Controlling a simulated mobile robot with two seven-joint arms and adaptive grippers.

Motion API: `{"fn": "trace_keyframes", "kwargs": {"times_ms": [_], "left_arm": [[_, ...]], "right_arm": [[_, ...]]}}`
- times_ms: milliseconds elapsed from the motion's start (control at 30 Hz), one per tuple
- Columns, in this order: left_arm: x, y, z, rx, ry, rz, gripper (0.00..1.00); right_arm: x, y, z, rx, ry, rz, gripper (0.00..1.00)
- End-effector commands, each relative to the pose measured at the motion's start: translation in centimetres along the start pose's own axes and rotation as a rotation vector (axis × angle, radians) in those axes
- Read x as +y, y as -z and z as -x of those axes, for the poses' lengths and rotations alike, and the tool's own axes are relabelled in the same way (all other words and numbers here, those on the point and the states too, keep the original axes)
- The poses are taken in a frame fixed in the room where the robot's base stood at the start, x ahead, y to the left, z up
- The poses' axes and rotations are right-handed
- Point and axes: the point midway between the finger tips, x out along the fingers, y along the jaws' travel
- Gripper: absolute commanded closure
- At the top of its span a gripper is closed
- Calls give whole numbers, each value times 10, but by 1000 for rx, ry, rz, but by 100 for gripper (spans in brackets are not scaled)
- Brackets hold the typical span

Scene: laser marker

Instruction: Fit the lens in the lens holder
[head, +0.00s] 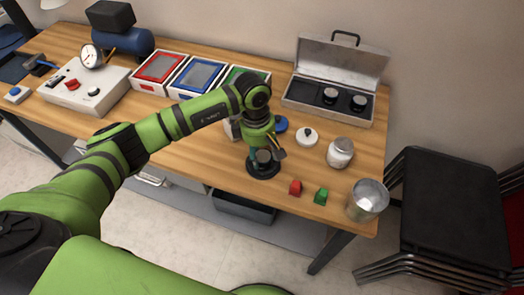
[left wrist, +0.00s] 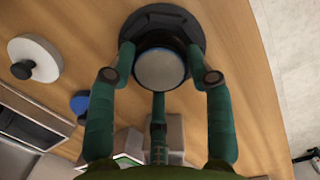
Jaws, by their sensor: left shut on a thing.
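The lens holder (head: 263,171) is a black, many-sided stand near the front edge of the wooden table. It also shows in the left wrist view (left wrist: 187,22), partly hidden by the lens. The lens (left wrist: 160,69) is a round grey disc with a dark rim between my left fingers. My left gripper (head: 266,153) points down over the holder and is shut on the lens; it also shows in the left wrist view (left wrist: 160,66). The lens overlaps the holder in view; I cannot tell whether it is seated or just above. My right gripper is not in view.
An open silver case (head: 331,112) with dark round pieces stands behind. A white lid (head: 307,137), a jar (head: 340,152), a red block (head: 295,187), a green block (head: 321,196) and a metal can (head: 367,200) are to the right. Stacked black chairs (head: 448,200) stand beyond the table.

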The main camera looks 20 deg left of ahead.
Motion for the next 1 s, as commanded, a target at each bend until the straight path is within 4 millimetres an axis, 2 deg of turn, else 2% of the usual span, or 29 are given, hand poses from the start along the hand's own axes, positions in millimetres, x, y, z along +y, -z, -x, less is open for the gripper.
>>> {"fn": "trace_keyframes", "kwargs": {"times_ms": [100,133,167,467,600,667,767,1000], "left_arm": [[0,0,-4,0,-1,0,86],[0,0,-2,0,0,0,36],[0,0,-2,0,0,0,24],[0,0,-2,0,0,1,24],[0,0,4,0,0,1,24],[1,0,7,0,-5,0,24],[1,1,24,1,-7,-3,24],[1,1,76,2,-7,-1,24]], "right_arm": [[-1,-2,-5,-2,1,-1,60],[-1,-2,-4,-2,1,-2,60],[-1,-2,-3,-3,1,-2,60],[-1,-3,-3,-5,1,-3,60],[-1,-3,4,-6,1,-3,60],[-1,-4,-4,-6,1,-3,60],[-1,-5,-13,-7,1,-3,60],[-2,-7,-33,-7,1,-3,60]]}}
